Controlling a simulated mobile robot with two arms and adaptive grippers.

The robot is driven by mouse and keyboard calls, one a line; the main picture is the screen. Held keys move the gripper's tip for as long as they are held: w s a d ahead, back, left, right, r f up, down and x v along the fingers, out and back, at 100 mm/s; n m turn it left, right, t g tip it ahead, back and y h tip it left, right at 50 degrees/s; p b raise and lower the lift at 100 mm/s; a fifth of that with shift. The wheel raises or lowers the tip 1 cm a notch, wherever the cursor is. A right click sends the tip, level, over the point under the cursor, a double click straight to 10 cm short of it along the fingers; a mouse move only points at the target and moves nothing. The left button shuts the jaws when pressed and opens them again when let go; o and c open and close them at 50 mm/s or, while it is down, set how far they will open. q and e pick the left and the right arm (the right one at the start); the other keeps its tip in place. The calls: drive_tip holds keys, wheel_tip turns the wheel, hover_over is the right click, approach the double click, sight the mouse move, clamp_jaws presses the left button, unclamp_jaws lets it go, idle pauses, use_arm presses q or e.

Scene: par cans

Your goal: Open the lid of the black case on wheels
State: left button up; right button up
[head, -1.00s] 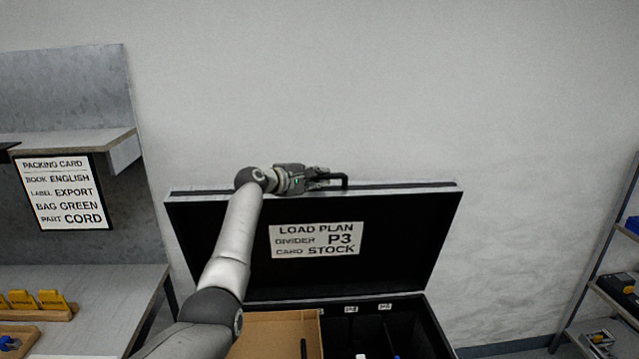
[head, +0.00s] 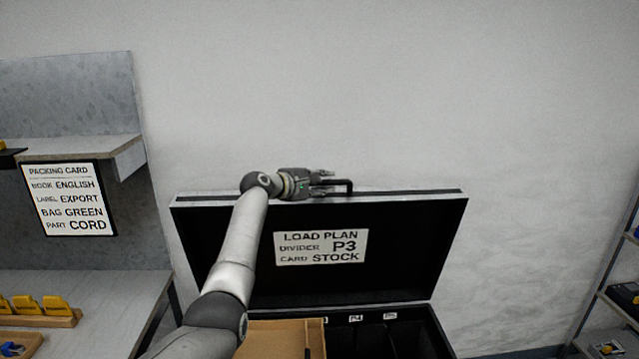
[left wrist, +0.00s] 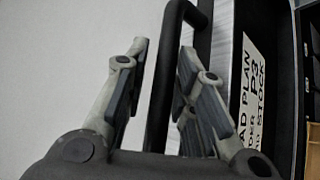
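The black case (head: 437,335) stands with its lid (head: 410,255) raised, the dark inner face turned to me. A white "LOAD PLAN" label (head: 320,247) is on that face; part of it also shows in the left wrist view (left wrist: 250,95). A black handle (head: 348,184) sticks out at the lid's upper edge. My left gripper (head: 326,181) is at this handle with its fingers spread. In the left wrist view the handle bar (left wrist: 165,85) runs between the fingers, with gaps on both sides. My right gripper is not in view.
A brown box (head: 275,338) and dark compartments fill the case. A bench (head: 95,285) with a shelf, a packing card (head: 68,198) and yellow items (head: 42,308) is at left. A rack (head: 620,305) stands at right. The wall behind the lid is bare.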

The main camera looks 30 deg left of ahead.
use_arm(q)
drive_tip(key=shift+s+a, duration=0.15)
drive_tip(key=shift+s, duration=0.1)
drive_tip(key=v, duration=1.1)
drive_tip(key=shift+s, duration=0.25)
drive_tip(key=shift+r, duration=0.1)
